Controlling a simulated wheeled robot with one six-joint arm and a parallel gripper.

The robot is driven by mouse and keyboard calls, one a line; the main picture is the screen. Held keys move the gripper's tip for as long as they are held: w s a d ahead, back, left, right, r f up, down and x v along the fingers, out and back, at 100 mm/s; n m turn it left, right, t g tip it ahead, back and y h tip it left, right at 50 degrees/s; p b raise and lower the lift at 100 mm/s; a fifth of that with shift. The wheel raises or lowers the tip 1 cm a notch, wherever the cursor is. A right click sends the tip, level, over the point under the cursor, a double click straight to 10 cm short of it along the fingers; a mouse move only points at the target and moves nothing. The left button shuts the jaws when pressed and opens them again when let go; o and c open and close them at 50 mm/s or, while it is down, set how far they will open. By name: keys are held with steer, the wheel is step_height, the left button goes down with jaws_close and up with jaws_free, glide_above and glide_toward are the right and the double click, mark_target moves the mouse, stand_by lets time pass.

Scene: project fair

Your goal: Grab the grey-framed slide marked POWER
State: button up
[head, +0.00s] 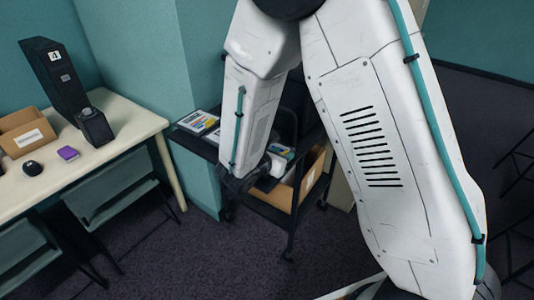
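No slide can be read as POWER in the head view; the markings are too small. A flat white-edged item with coloured print (198,122) lies at the left end of the dark cart top (186,141). Another item with blue, yellow and white parts (281,154) shows at the right of the cart, partly behind my arm. My arm reaches down over the cart, and its dark wrist is at the cart top. My gripper's fingers cannot be made out there, so whether they are open, shut or holding anything is not clear.
A cardboard box (310,176) sits on the cart's lower shelf. At left, a pale table (108,162) bears an open carton (24,133), a black device (58,82), a purple item (68,153) and a black mouse (32,168). Chairs (115,200) stand before it. Dark carpet is clear in front.

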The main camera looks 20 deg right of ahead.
jaws_close()
steer(key=shift+r, duration=0.1)
